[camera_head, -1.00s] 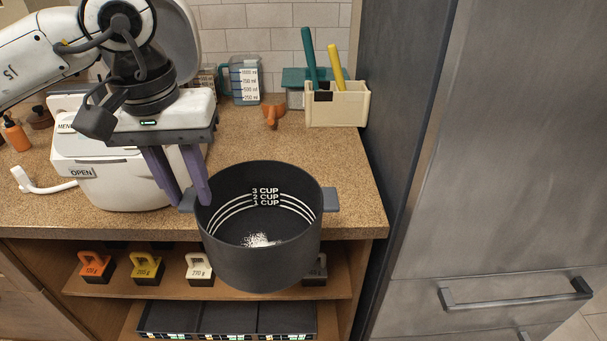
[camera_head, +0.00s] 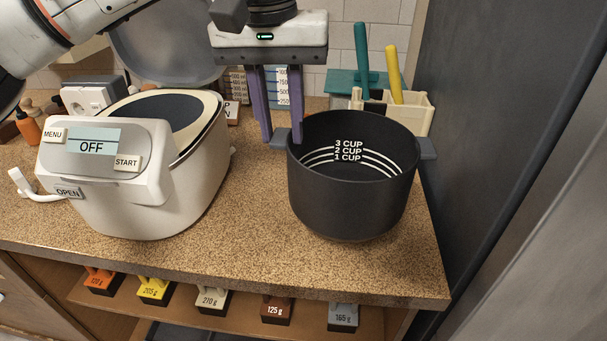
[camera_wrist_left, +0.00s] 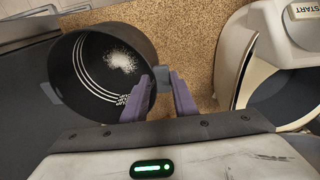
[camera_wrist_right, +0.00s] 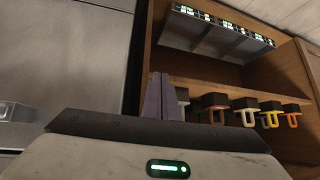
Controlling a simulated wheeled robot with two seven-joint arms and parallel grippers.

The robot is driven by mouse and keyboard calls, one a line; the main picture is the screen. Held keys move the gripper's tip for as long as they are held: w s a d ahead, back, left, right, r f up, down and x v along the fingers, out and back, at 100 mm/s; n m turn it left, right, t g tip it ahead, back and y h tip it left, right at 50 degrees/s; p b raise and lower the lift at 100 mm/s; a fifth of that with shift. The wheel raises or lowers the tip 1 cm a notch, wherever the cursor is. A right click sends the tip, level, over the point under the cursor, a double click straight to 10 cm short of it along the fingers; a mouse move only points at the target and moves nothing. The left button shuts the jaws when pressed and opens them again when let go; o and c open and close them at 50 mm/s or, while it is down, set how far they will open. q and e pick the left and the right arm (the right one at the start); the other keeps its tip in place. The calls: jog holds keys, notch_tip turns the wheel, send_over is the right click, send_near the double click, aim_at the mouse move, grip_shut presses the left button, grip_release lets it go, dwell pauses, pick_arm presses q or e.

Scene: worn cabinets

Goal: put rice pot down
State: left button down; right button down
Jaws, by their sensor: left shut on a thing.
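The rice pot (camera_head: 345,195) is dark grey, upright, with white cup lines inside. It is over the right part of the counter; I cannot tell whether its base touches. In the left wrist view the pot (camera_wrist_left: 85,95) shows white rice on its floor. My left gripper (camera_head: 282,138) is shut on the pot's left handle, which also shows between the fingers in the left wrist view (camera_wrist_left: 160,78). My right gripper (camera_wrist_right: 168,80) shows only in the right wrist view, its fingers together and empty, facing the lower shelves.
The white rice cooker (camera_head: 150,190) stands open left of the pot, its display reading OFF. A cream utensil holder (camera_head: 410,108) is behind the pot. A tall grey fridge (camera_head: 510,170) is close on the right. Bare counter (camera_head: 250,235) lies between cooker and pot.

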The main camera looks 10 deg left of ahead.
pick_arm(q)
jog(key=shift+f, duration=3.1)
jog(key=c, duration=1.4)
grip_release()
jog(key=shift+c, duration=0.2)
jog(key=r, duration=0.4)
jog(key=s+r, duration=0.1)
jog(key=r, duration=0.7)
jog(key=shift+s+a, duration=0.25)
